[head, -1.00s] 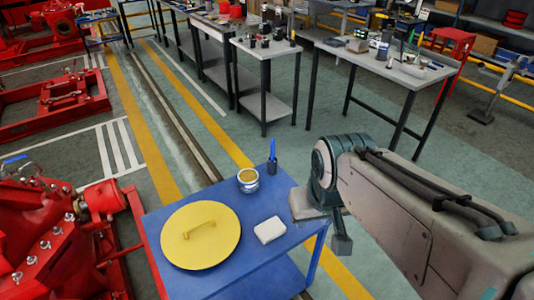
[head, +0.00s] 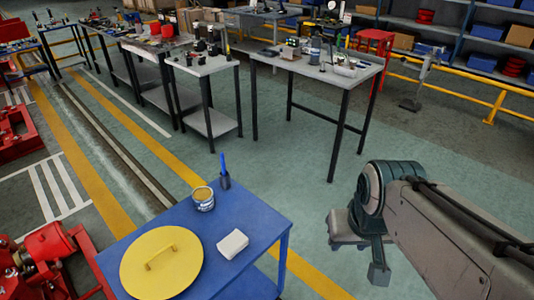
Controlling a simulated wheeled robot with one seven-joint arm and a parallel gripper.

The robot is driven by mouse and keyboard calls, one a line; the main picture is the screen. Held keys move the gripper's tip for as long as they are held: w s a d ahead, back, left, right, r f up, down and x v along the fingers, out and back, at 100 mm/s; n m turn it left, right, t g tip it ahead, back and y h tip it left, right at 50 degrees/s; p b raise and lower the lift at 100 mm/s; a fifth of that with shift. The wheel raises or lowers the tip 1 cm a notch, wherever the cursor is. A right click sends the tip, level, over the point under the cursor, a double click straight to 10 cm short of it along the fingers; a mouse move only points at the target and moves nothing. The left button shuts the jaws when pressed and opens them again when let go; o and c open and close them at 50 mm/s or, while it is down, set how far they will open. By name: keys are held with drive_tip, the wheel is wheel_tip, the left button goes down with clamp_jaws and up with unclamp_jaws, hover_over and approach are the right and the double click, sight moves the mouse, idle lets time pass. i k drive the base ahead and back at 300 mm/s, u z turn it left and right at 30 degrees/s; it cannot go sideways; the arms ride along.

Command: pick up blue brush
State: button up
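The blue brush (head: 224,172) stands upright at the far corner of a blue table (head: 262,220), its blue handle up and its lower part dark. It is just right of and behind a small tin (head: 203,198). My arm comes in from the right edge of the head view. My gripper (head: 378,274) hangs at the end of the arm, right of the table and apart from the brush. It is small and seen from behind, so I cannot tell whether its fingers are open or shut.
A round yellow lid with a handle (head: 161,264) and a white block (head: 232,244) lie on the blue table. Red machinery (head: 50,250) stands at the left. Grey workbenches (head: 318,72) with tools stand behind. Green floor is clear between the blue table and the benches.

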sight(222, 165)
drive_tip(key=z, duration=0.6)
drive_tip(key=i, duration=3.3)
drive_tip(key=u, duration=4)
drive_tip(key=i, duration=0.55)
